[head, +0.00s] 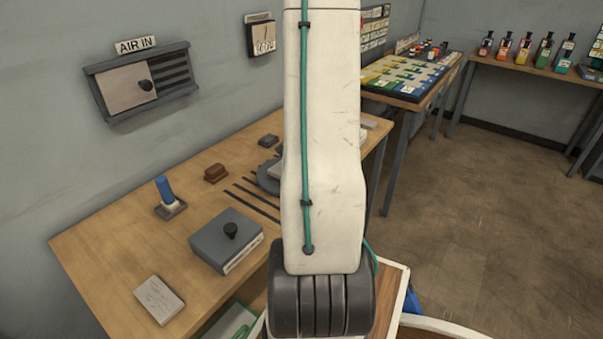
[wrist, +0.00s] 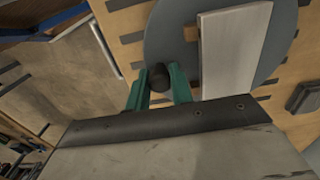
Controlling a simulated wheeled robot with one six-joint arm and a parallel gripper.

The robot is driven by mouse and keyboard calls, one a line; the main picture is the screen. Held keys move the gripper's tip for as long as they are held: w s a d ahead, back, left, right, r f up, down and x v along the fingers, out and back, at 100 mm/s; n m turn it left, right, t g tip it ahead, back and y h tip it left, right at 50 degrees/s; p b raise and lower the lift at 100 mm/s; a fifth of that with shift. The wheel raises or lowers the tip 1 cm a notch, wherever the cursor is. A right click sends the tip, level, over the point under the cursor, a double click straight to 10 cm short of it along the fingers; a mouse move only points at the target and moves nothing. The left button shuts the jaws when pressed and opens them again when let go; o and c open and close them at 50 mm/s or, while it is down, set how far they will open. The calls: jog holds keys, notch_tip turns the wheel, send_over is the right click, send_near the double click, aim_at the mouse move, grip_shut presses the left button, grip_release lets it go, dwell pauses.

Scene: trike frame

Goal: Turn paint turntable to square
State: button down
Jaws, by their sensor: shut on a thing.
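The paint turntable (wrist: 175,35) is a grey disc on the wooden bench, cut off by the top edge of the wrist view. A pale rectangular slab (wrist: 235,50) lies on it, its long side tilted slightly in the picture. A dark round knob (wrist: 159,76) shows at the disc's near left rim. My gripper (wrist: 157,88) has green fingers on either side of this knob and is shut on it. In the head view only the left edge of the turntable (head: 267,178) shows; my arm hides the rest and the gripper.
Dark stripes (head: 250,200) mark the bench (head: 110,245) left of the turntable. A grey box with a knob (head: 227,240), a blue-handled stamp (head: 167,195), a brown block (head: 216,173) and a pale slab (head: 159,299) stand there. A small dark block (wrist: 309,95) lies right of the disc.

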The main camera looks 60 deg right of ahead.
jog(key=shift+w+d+r, duration=0.1)
jog(key=c, duration=1.2)
grip_release()
jog(key=shift+c, duration=0.2)
notch_tip(320, 180, up, 8)
jog(key=shift+f, duration=0.1)
